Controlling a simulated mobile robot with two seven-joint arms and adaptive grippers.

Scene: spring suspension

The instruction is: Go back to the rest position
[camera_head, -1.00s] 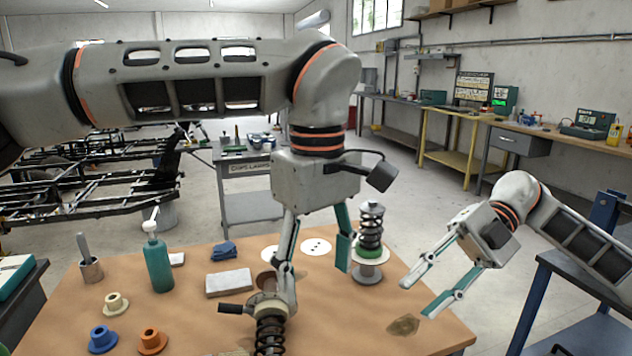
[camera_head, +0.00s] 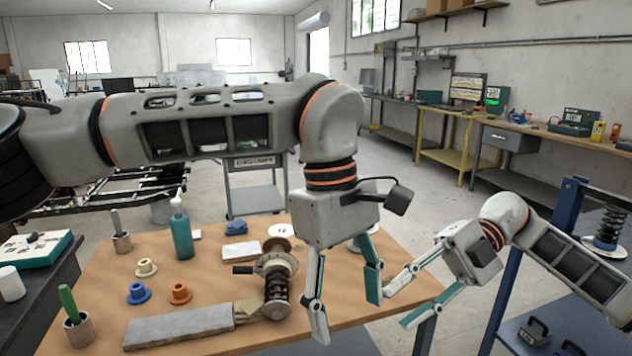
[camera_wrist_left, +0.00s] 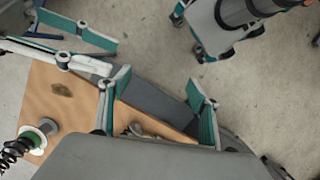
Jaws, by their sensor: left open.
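My left gripper (camera_head: 346,318) hangs fingers-down at the table's front right, its jaws apart with nothing between them. It also shows open in the left wrist view (camera_wrist_left: 155,105). My right gripper (camera_head: 396,308) points to the lower left at the right of the table, its two fingers apart and empty. In the head view the left gripper's right finger overlaps the right gripper's tips; I cannot tell there whether they touch.
A dark coil spring unit with a black handle (camera_head: 277,290) stands on the wooden table (camera_head: 120,290), left of my left gripper. A teal bottle (camera_head: 182,238), coloured bushings and a grey block (camera_head: 178,326) stand further left.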

